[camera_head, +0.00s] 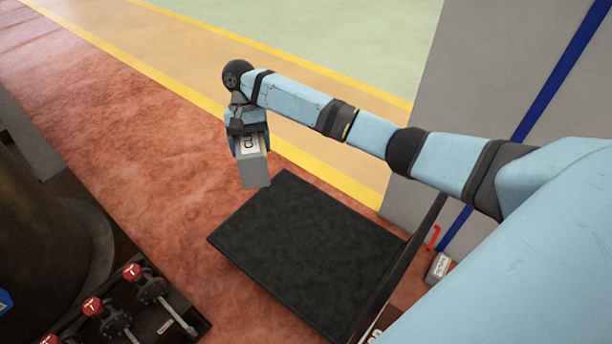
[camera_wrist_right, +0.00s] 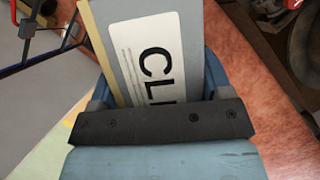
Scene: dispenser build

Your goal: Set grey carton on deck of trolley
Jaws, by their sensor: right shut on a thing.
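The grey carton (camera_head: 253,168) hangs below my right gripper (camera_head: 247,137) in the head view. My right gripper is shut on its upper part. The carton also fills the upper middle of the right wrist view (camera_wrist_right: 150,50), with a white label and black letters between the fingers. The trolley's black deck (camera_head: 312,250) lies to the right of and below the carton in the head view. The carton appears above the deck's far left corner; its exact height is unclear. The deck's visible surface is bare. My left gripper is out of view.
Red-handled valves (camera_head: 132,272) on a dark base stand at the lower left, beside a large dark cylinder (camera_head: 40,240). A small labelled grey box (camera_head: 439,267) sits right of the trolley, near a grey panel (camera_head: 480,90). Open floor lies beyond the deck.

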